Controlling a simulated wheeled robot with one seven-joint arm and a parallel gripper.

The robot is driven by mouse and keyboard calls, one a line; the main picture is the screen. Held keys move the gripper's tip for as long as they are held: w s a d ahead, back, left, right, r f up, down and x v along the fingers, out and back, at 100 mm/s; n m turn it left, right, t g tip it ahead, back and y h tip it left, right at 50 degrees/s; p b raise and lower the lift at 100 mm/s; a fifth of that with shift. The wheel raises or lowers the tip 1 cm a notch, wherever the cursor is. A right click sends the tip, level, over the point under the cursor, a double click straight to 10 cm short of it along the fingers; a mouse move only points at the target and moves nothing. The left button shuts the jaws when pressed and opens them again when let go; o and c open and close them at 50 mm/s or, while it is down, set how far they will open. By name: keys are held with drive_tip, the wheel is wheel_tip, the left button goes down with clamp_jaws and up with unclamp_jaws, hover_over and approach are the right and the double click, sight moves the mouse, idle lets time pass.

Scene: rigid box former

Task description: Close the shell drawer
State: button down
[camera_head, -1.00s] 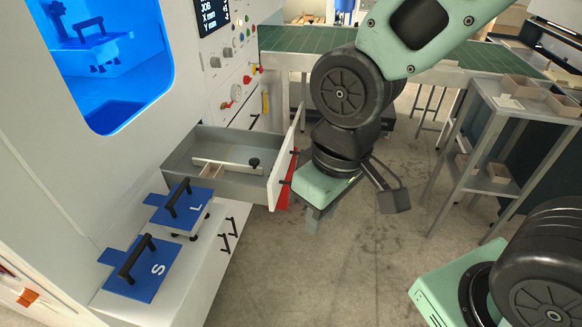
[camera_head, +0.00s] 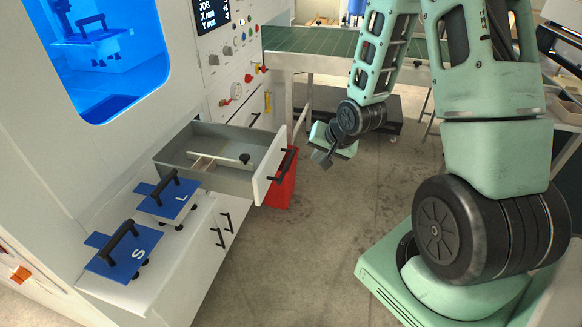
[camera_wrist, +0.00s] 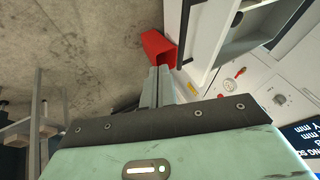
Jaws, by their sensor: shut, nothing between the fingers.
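The shell drawer (camera_head: 210,160) is a grey open-topped drawer pulled out from the white machine, with a white front and a black bar handle (camera_head: 281,165). Inside it are a pale divider and a small black knob. My gripper (camera_head: 320,150) is shut and empty, to the right of the drawer front and apart from it. In the wrist view the gripper fingers (camera_wrist: 157,85) are together, and the drawer (camera_wrist: 235,40) shows at the upper right.
A red bin (camera_head: 282,188) stands on the floor under the drawer front; it also shows in the wrist view (camera_wrist: 158,48). Blue plates marked L (camera_head: 168,198) and S (camera_head: 125,250) with black handles sit on the white ledge. A green conveyor (camera_head: 310,40) is behind. Floor right of the drawer is clear.

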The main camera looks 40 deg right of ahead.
drive_tip(key=w+a+f+p, duration=0.2)
drive_tip(key=w+f, duration=0.5)
drive_tip(key=shift+w+a+f, duration=0.15)
drive_tip(key=shift+w+f, duration=0.05)
idle(0.3)
